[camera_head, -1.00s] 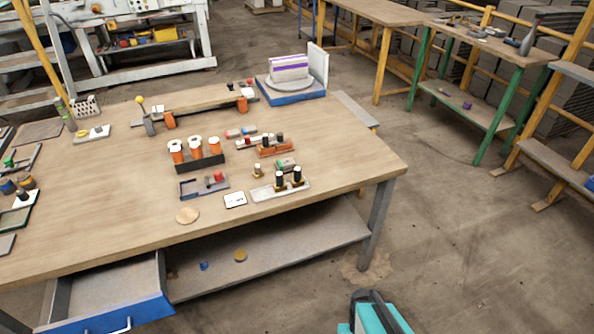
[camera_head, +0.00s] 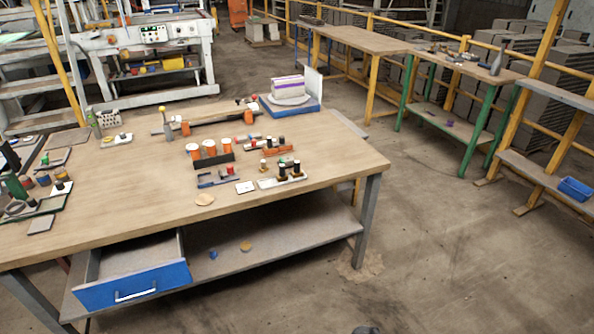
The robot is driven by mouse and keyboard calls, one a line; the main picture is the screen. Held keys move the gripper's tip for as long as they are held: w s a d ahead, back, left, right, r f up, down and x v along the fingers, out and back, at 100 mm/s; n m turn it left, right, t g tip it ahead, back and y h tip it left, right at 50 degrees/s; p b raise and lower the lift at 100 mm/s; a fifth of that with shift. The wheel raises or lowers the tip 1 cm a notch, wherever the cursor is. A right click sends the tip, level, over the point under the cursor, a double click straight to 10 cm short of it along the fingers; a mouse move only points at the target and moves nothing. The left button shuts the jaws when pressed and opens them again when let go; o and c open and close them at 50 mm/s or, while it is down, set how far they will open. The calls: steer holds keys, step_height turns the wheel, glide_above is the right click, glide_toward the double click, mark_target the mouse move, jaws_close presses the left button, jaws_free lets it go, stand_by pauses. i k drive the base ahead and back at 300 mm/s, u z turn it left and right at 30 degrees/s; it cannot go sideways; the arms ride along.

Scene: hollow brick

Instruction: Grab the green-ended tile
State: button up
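The green-ended tile is too small to make out for certain. A small dark green patch (camera_head: 285,160) shows among the little parts on the large wooden table (camera_head: 110,226), behind a pale holder (camera_head: 268,184) with black and gold pegs. Other green bits are at the table's left, including a green-edged tray (camera_head: 46,207). My gripper cannot be made out. Only a dark rounded shape (camera_head: 367,330), possibly part of me, shows at the bottom edge, well apart from the table.
Orange-and-white spools (camera_head: 209,149) stand in a dark rack mid-table. A blue-based turntable (camera_head: 291,107) is at the back right corner. A blue drawer (camera_head: 134,286) sticks out in front. Floor is clear to the right, before the green-legged bench (camera_head: 462,131).

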mark_target(287, 161)
steer(key=z, duration=0.25)
steer(key=k, duration=0.6)
steer(key=u, duration=1.65)
steer(key=i, duration=1.25)
